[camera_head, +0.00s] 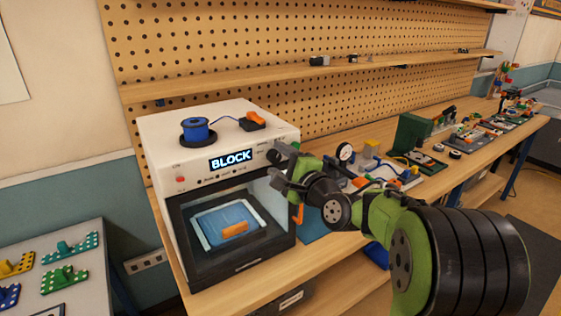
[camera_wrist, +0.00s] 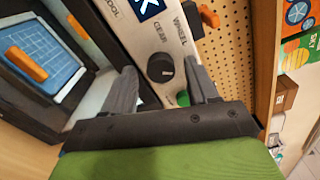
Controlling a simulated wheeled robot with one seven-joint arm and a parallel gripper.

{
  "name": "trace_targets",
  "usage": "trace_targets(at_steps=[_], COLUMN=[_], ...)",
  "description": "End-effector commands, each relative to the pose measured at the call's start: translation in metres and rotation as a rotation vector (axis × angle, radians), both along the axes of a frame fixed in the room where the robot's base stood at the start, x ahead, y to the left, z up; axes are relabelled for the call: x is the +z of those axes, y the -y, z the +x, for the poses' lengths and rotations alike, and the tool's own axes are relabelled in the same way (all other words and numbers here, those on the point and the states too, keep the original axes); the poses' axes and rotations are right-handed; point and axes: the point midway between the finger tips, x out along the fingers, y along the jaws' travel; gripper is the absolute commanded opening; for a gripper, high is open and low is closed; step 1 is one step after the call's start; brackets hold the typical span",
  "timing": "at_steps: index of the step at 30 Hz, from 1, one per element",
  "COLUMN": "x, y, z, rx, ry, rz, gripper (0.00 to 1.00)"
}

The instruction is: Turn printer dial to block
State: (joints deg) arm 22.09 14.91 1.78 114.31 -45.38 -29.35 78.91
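The white printer (camera_head: 152,152) stands on the bench, and its lit display (camera_head: 231,160) reads BLOCK. My gripper (camera_head: 279,168) is at the upper right of the printer's front and hides the dial in the head view. In the wrist view the black round dial (camera_wrist: 161,67) shows between the two grey fingers of my gripper (camera_wrist: 161,76). The fingers are apart, with a gap visible on each side of the dial. Labels GEAR and WHEEL show around the dial. A green button (camera_wrist: 182,98) is by the right finger.
A blue spool (camera_head: 196,130) and an orange-black part (camera_head: 252,121) are on the printer's top. The print chamber holds a blue plate (camera_head: 215,219) with an orange piece (camera_head: 235,230). Small parts and a gauge (camera_head: 345,152) crowd the bench to the right.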

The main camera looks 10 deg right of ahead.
Motion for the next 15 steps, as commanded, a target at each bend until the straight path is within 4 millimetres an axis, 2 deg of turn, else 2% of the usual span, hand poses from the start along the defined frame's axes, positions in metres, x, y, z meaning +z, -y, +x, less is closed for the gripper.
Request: trace_targets(at_steps=[9, 11, 15], x=[0.0, 0.0, -0.001], y=[0.002, 0.006, 0.018], z=[-0.005, -0.014, -0.048], rx=[-0.002, -0.004, -0.008], ry=[0.002, 0.003, 0.002], rz=[-0.001, -0.001, 0.0], gripper=[0.58, 0.58, 0.58])
